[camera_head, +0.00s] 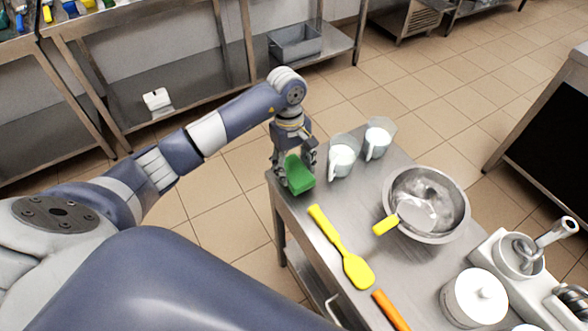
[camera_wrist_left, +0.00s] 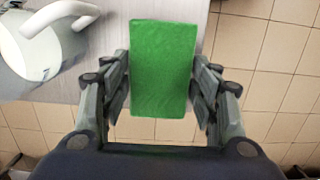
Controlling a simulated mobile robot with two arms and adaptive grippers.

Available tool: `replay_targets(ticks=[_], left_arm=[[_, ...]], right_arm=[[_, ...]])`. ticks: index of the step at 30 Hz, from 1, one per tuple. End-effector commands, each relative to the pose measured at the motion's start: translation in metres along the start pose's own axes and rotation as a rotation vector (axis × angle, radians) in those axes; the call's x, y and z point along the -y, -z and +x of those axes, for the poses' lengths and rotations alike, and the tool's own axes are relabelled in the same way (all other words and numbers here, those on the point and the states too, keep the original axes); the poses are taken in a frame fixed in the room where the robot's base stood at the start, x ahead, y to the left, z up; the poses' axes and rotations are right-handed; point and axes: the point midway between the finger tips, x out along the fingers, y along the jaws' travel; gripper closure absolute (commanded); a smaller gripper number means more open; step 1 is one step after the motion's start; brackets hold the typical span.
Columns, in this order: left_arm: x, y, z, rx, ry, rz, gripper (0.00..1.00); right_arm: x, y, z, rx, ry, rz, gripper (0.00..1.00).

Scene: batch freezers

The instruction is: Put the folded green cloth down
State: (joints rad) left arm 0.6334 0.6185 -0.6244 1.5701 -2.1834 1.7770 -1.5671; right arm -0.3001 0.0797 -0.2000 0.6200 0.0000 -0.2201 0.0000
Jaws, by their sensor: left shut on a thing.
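The folded green cloth (camera_head: 298,174) is a small bright green block at the far left corner of the steel table (camera_head: 322,270). My left gripper (camera_head: 296,178) points down at that corner and is shut on the cloth. In the left wrist view the cloth (camera_wrist_left: 163,68) sits between the two fingers of the gripper (camera_wrist_left: 162,95). Part of it lies over the table top and part over the floor beyond the edge. I cannot tell whether its underside touches the table. My right gripper is not in view.
White pitchers (camera_head: 342,158) (camera_head: 377,140) stand just right of the cloth. A yellow spatula (camera_head: 340,245) and an orange handle (camera_head: 391,309) lie nearer. A steel bowl (camera_head: 427,203) holds a yellow-handled tool. A white lidded canister (camera_head: 474,299) stands nearer right. Bare table shows around the spatula.

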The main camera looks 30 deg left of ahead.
Motion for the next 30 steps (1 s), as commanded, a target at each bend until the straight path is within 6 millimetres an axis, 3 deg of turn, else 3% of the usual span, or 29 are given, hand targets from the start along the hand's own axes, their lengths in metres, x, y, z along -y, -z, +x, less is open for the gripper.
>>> replay_targets(ticks=[5,17,18,20,30], left_arm=[[0.001,0.0,0.021,0.005,0.004,0.002,0.63],[0.001,0.002,0.028,0.001,0.003,0.003,0.63],[0.001,0.001,0.026,0.002,0.004,0.003,0.37],[0.001,0.001,0.026,0.002,0.004,0.003,0.24],[0.001,0.001,0.026,0.002,0.004,0.002,0.24]], right_arm=[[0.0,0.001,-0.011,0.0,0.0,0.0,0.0],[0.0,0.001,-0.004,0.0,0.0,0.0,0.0],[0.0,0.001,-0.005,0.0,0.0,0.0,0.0],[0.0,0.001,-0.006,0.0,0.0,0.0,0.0],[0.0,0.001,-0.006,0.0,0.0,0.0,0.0]])
